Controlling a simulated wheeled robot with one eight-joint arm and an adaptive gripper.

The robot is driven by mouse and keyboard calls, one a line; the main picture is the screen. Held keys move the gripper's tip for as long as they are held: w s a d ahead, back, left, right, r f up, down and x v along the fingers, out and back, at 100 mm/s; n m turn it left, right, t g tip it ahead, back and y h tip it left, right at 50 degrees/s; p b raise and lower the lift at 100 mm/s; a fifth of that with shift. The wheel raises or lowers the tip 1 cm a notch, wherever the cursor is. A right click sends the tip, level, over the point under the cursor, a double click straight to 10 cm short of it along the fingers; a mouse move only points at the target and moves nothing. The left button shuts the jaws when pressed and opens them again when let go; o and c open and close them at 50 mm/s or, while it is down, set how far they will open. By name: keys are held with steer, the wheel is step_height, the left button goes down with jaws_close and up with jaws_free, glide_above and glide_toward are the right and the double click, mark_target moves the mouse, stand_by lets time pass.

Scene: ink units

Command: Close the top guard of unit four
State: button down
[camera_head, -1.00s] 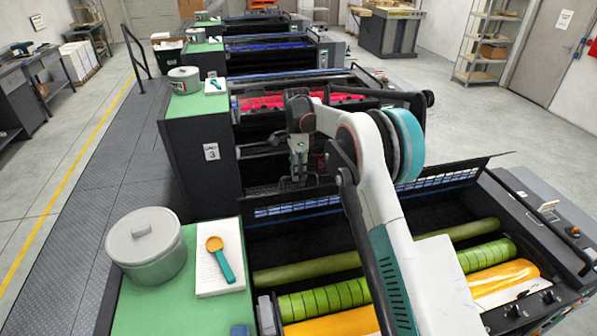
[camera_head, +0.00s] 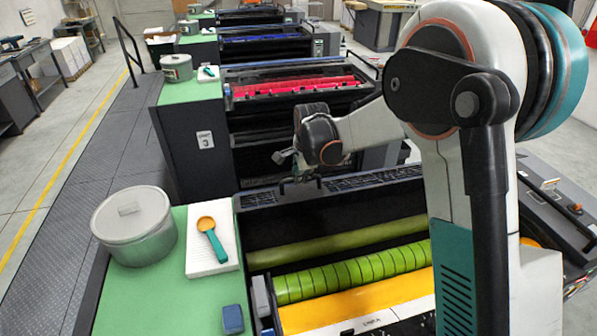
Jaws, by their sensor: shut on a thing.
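The nearest unit, just in front of the one labelled 3 (camera_head: 205,140), has yellow ink and green rollers (camera_head: 350,275) exposed; its own number is not visible. Its dark slotted top guard (camera_head: 350,190) spans the far side of the opening and stands open, tilted. My gripper (camera_head: 299,180) is at the guard's upper edge, left of its middle, shut on the guard's handle (camera_head: 302,189). The fingertips are small and partly hidden by my wrist. My arm covers the guard's right end.
On the green side top (camera_head: 150,290) stand a lidded grey pot (camera_head: 133,235), a white pad (camera_head: 207,257) with an orange-and-teal scoop (camera_head: 211,237), and a blue block (camera_head: 232,319). Unit three, with red ink (camera_head: 300,88), stands close behind the guard.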

steer(key=s+d+f+t+b, duration=0.1)
steer(key=s+f+t+b, duration=0.1)
steer(key=s+f+b, duration=0.2)
steer(key=s+f+t+b, duration=0.1)
steer(key=s+f+b, duration=0.3)
steer(key=f+b, duration=0.7)
steer(key=s+d+f+t+y+b, duration=0.1)
steer(key=s+f+t+b, duration=0.1)
steer(key=s+f+b, duration=0.3)
steer(key=shift+d+f+t+b, duration=0.3)
steer(key=shift+f+b, duration=1)
steer(key=shift+b, duration=0.3)
steer(key=c, duration=1.6)
jaws_free()
steer(key=shift+w, duration=0.1)
steer(key=shift+w+a+f, duration=0.1)
steer(key=shift+w+f, duration=0.1)
steer(key=shift+w, duration=0.3)
steer(key=shift+s+r, duration=0.1)
